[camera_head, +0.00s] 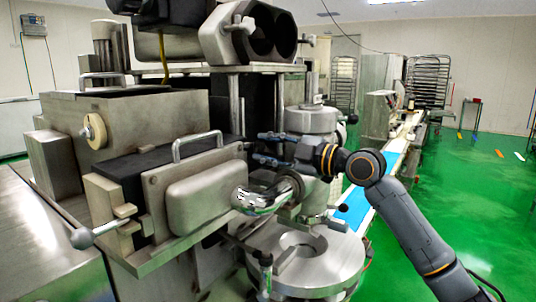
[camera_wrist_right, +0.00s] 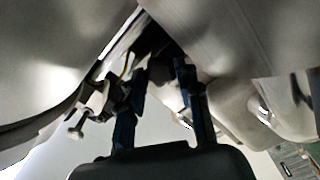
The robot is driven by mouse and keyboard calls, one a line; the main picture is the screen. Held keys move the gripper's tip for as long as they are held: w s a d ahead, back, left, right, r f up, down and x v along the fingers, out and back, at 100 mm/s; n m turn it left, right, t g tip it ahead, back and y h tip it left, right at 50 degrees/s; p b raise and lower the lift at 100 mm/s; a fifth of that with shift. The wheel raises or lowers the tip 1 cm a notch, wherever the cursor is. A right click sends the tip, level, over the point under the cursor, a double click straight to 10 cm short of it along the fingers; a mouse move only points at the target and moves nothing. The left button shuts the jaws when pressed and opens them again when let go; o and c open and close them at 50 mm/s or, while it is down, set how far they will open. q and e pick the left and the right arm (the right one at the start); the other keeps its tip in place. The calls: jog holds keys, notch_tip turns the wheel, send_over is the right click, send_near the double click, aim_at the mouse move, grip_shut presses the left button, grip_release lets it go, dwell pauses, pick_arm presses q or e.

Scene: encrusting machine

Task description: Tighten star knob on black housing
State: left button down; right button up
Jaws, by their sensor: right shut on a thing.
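My right gripper (camera_head: 258,147) reaches in from the right to the middle of the machine, its two blue fingers pointing left beside the black housing (camera_head: 262,105). In the right wrist view the fingers (camera_wrist_right: 165,72) point up into a dark, narrow gap between metal parts. They are shut on a small dark part there, which appears to be the star knob. The knob is mostly hidden by the fingers and shadow, so its lobes and how far it is turned cannot be made out. My left gripper is not in view.
A steel box with a bar handle (camera_head: 195,143) stands left of the gripper. A cylindrical metal unit (camera_head: 311,120) stands close behind my wrist. Green floor (camera_head: 460,200) is open at right.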

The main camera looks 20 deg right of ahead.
jog(key=shift+n, duration=0.5)
jog(key=o, duration=1.2)
jog(key=shift+c, duration=0.2)
jog(key=v, duration=1.2)
jog(key=shift+d, duration=0.1)
